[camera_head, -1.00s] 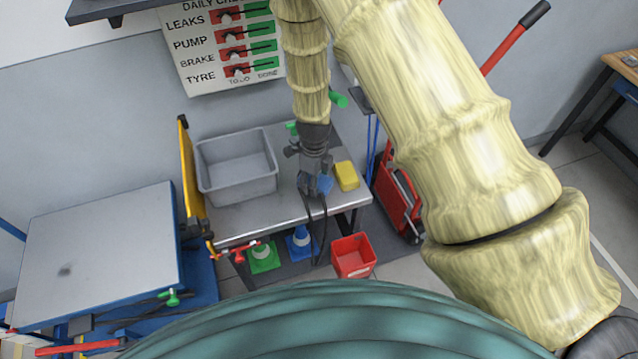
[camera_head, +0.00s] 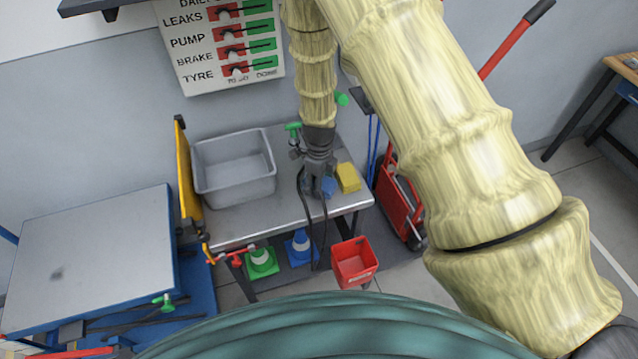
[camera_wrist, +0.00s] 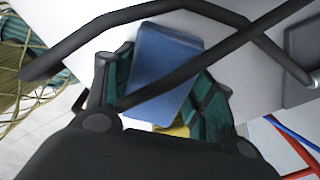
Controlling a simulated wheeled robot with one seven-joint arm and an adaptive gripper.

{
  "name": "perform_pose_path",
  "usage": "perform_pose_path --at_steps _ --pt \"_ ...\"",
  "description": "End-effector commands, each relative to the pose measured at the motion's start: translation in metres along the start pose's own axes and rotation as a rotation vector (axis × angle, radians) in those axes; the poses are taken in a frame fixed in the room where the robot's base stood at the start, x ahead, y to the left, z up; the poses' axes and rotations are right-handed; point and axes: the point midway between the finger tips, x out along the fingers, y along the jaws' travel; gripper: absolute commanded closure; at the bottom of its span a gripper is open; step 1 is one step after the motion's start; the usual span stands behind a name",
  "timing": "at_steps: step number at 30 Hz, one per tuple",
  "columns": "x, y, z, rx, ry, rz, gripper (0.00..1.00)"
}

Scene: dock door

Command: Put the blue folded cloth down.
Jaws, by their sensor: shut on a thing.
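The blue folded cloth (camera_wrist: 165,75) sits between the two teal-lined fingers of my gripper (camera_wrist: 168,92) in the wrist view, and the fingers are shut on it. A bar of the gripper crosses in front of it. In the head view, only a small part of the cloth (camera_head: 329,186) shows beside my gripper (camera_head: 318,193), which points down over the right part of the grey bench (camera_head: 285,210). I cannot tell whether the cloth touches the bench top.
A yellow block (camera_head: 348,178) lies close to the right of my gripper. A grey tub (camera_head: 235,185) stands on the bench to the left. The bench top between tub and gripper is mostly clear. A red bin (camera_head: 353,262) stands below.

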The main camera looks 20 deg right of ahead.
Motion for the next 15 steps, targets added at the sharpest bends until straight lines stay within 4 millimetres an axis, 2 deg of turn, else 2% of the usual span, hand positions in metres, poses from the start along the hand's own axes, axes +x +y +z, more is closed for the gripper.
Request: perform_pose_path --at_steps 4,5,8,15 --pt "0.0034 0.0002 -0.0002 0.000 0.000 0.000 0.80" --pt "0.0035 0.0002 -0.0002 0.000 0.000 0.000 0.44" --pt "0.0031 0.0002 -0.0002 0.000 0.000 0.000 0.25" --pt "0.0030 0.0002 -0.0001 0.000 0.000 0.000 0.24"
